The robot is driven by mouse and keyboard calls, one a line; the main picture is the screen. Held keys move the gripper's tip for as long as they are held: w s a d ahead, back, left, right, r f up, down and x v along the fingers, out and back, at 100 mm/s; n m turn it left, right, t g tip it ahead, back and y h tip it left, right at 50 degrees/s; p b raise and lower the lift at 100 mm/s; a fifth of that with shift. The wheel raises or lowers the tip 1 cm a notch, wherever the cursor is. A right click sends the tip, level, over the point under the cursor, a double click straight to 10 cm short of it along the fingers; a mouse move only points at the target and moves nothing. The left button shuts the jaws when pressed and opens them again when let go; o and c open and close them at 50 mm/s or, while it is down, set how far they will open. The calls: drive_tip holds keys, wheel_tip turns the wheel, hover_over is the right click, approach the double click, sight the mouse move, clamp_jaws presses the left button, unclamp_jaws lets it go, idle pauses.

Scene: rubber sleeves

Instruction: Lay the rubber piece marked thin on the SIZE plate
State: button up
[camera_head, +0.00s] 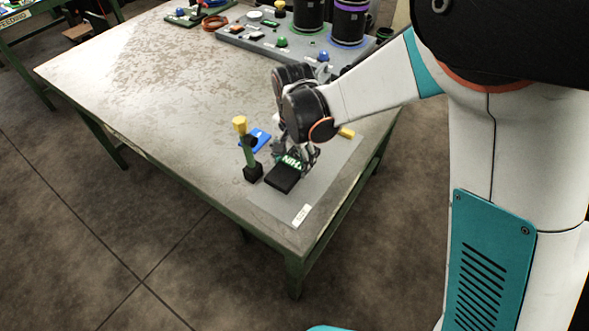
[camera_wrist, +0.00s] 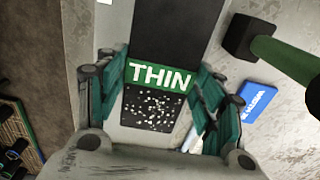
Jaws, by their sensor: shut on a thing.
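The rubber piece marked THIN (camera_wrist: 158,76) has a green label with white letters and sits between the two fingers of my gripper (camera_wrist: 160,85) in the wrist view. My gripper is shut on it. In the head view my gripper (camera_head: 299,152) points down over the grey mat, and the green label (camera_head: 292,160) shows beneath it. I cannot read the word SIZE on any plate. I cannot tell whether the piece touches the slab.
A green post with a yellow top (camera_head: 240,126) stands on a black base (camera_head: 253,172) left of the slab. A blue plate (camera_head: 258,138) lies behind it. The grey mat (camera_head: 268,204) carries a white tag (camera_head: 301,215). The table's left side is clear.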

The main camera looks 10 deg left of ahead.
sight(293, 171)
drive_tip(key=shift+f+b, duration=0.8)
drive_tip(key=shift+f, duration=1.75)
drive_tip(key=shift+f, duration=0.1)
drive_tip(key=o, duration=1.2)
drive_tip(key=shift+o, duration=0.2)
wheel_tip(293, 171, up, 12)
drive_tip(key=p, duration=0.4)
drive_tip(key=shift+d, duration=0.1)
